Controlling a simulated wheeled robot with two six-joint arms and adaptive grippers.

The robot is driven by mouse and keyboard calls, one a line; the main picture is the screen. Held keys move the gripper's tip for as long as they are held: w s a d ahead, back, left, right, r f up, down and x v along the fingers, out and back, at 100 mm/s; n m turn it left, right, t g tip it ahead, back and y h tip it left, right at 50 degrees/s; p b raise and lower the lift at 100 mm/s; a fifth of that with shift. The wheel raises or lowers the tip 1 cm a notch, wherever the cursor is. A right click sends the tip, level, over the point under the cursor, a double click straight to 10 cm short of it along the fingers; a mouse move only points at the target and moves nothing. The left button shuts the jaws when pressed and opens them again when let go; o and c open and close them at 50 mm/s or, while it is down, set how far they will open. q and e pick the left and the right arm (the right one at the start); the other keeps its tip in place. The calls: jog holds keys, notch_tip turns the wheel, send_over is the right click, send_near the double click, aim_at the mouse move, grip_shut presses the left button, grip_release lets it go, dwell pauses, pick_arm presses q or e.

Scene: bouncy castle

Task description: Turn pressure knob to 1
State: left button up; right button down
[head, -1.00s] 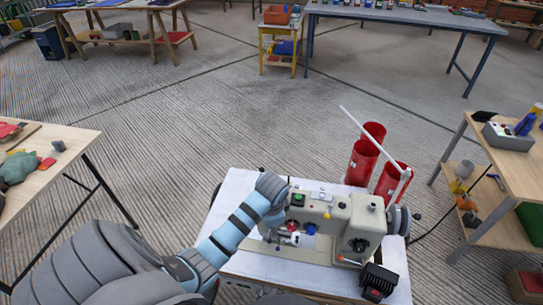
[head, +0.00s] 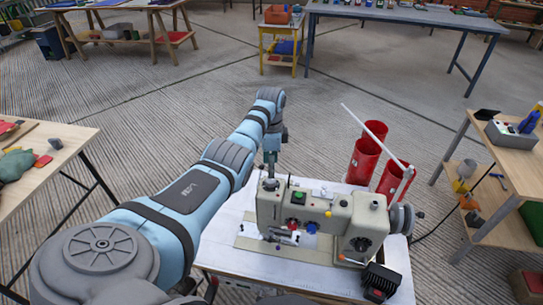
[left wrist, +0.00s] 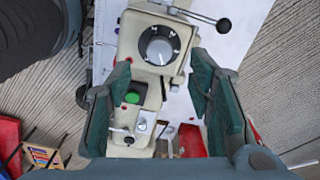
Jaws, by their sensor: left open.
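The beige sewing machine (head: 336,214) stands on a white-topped table. My left gripper (head: 270,172) is above its left end, pointing down. In the left wrist view, a round dial-like knob (left wrist: 159,48) with small marks around it sits on the machine. Its setting is too small to read. The open fingers of my left gripper (left wrist: 160,72) are on either side of the machine's head, apart from the knob, with nothing held. The knob cannot be made out clearly in the head view. My right gripper is out of view.
A green button (left wrist: 132,97) is near the knob, and a lever with a black ball (left wrist: 223,26) sticks out beside it. Red cylinders (head: 363,161) stand behind the machine, with a thin white rod above them. A wooden table (head: 513,157) is at right.

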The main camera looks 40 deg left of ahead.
aim_at(271, 183)
pick_arm(q)
notch_tip(271, 183, down, 6)
jog(key=shift+f+b, duration=0.15)
jog(key=shift+b, duration=1.1)
jog(key=shift+c, duration=0.3)
jog(key=shift+d, duration=0.1)
grip_shut()
